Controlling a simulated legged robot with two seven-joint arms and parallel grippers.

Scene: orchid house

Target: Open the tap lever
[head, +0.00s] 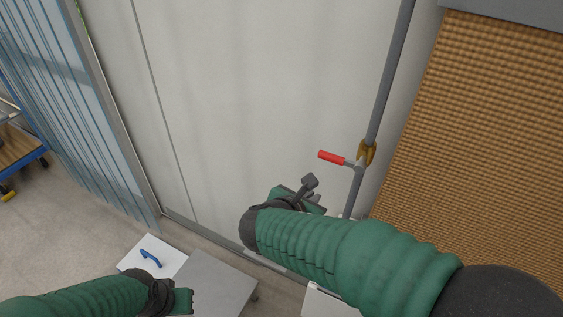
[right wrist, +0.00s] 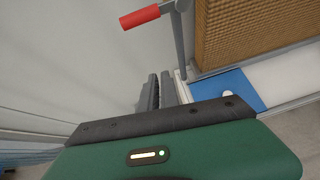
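The tap has a red lever handle (head: 330,157) that sticks out to the left from a brass-coloured body (head: 367,152) on a grey vertical pipe. The red handle also shows at the top of the right wrist view (right wrist: 140,17). My right gripper (head: 317,198) is below and slightly left of the handle, apart from it. In the right wrist view its two dark fingers (right wrist: 160,91) lie close together with nothing between them. My left gripper (head: 190,300) is low at the left, far from the tap; its fingers do not show clearly.
A pale panel wall (head: 260,80) stands behind the tap. A brown woven pad (head: 490,120) is right of the pipe (head: 390,80). Below are a grey box top (head: 215,280) and a white surface with a blue handle (head: 150,258). Space left of the lever is clear.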

